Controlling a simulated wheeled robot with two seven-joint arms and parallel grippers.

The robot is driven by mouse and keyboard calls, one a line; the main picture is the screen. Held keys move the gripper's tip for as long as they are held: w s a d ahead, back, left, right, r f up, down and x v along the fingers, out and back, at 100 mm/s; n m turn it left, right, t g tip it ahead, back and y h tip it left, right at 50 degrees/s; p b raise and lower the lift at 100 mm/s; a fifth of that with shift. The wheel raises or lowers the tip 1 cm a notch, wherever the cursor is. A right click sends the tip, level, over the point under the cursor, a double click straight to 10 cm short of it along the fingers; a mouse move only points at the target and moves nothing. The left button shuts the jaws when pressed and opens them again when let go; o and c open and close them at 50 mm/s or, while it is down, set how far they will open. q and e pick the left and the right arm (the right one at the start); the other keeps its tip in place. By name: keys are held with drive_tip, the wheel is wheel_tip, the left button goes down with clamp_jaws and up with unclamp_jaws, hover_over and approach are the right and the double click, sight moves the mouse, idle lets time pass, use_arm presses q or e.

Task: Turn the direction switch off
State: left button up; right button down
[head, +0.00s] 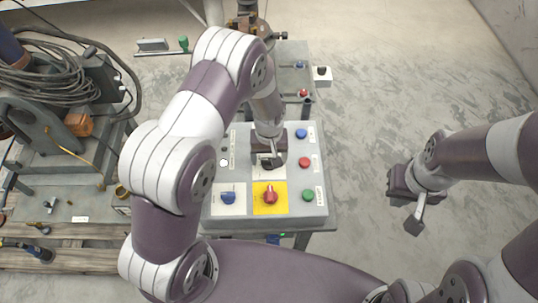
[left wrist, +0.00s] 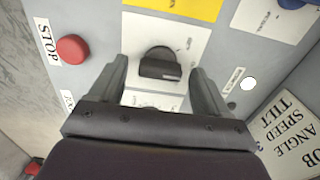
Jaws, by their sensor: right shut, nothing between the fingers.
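A grey control panel (head: 236,137) stands in the middle of the head view. A black rotary knob on a white plate sits at its centre; it shows in the left wrist view (left wrist: 160,63). Its label is too small to read, so I cannot confirm it is the direction switch. My left gripper (head: 268,155) is over the panel and partly hides this knob in the head view. In the left wrist view its open fingers (left wrist: 158,85) stand on either side of the knob, with gaps on both sides. My right gripper (head: 409,212) is shut and empty, off to the right of the panel.
The panel also has a red knob on yellow (head: 270,197), a blue knob (head: 228,198), and blue (head: 302,133), red (head: 305,162) and green (head: 308,195) buttons. A cable-laden machine (head: 60,110) stands at left. Floor at right is clear.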

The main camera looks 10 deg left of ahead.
sight(269, 158)
use_arm(q)
wheel_tip(269, 158, up, 13)
drive_tip(key=b, duration=0.2)
drive_tip(key=shift+f, duration=0.15)
idle(0.3)
drive_tip(key=s+a+r+m, duration=0.1)
drive_tip(key=s+a, duration=0.2)
drive_tip(key=s, duration=0.3)
drive_tip(key=s+a+r+m+t, duration=0.1)
drive_tip(key=s+a+r+m, duration=0.1)
drive_tip(key=s, duration=0.5)
drive_tip(key=shift+s+a, duration=0.3)
drive_tip(key=shift+a, duration=0.15)
